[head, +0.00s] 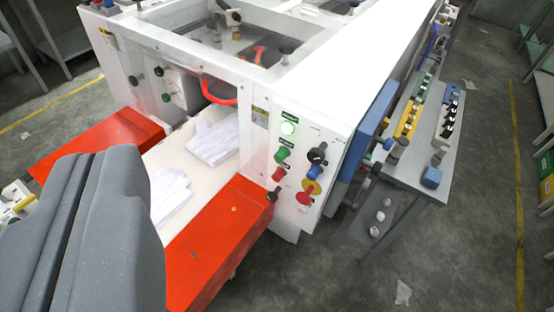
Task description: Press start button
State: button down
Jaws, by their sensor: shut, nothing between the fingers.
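A white control panel (297,140) on the front of a white machine shows in the middle of the head view. It carries a lit pale-green button (288,128) at the top, a green button (282,155) below it and a red button (278,173) lower down. The labels are too small to read, so I cannot tell which is the start button. My gripper (104,160), dark grey, fills the lower left. Its fingers are shut with nothing between them. It appears left of the panel and apart from it, and hides part of the conveyor.
A black knob (318,153), a blue button (313,173) and a red switch on yellow (305,196) share the panel. White gloves (213,142) lie on the pale conveyor between red-orange covers (210,245). A grey side table (413,165) stands right. The floor at lower right is mostly clear.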

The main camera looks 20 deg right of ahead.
aim_at(281, 155)
jog(key=shift+w, duration=0.15)
jog(key=w+d+f+m+t+y+p, duration=0.1)
jog(key=w+d+f+m, duration=0.15)
jog(key=w+f, duration=0.8)
jog(key=w+d+f+m+t+p, duration=0.15)
jog(key=w+d+f, duration=0.25)
jog(key=w+f, duration=0.65)
jog(key=w+d+f+m+t+h+p, duration=0.1)
jog(key=f+m, duration=0.3)
jog(key=f, duration=0.6)
jog(key=w+d+f+m+t+h+p, duration=0.1)
jog(key=f+m, duration=0.4)
jog(key=f, duration=0.6)
jog(key=shift+w+d+h+p, duration=0.65)
jog(key=shift+d+h, duration=0.25)
jog(key=shift+d, duration=0.1)
jog(key=shift+t, duration=0.25)
jog(key=w+d+b, duration=0.2)
jog(key=w+d, duration=0.3)
jog(key=d, duration=0.2)
jog(key=shift+w+b, duration=0.2)
jog(key=shift+b, duration=0.15)
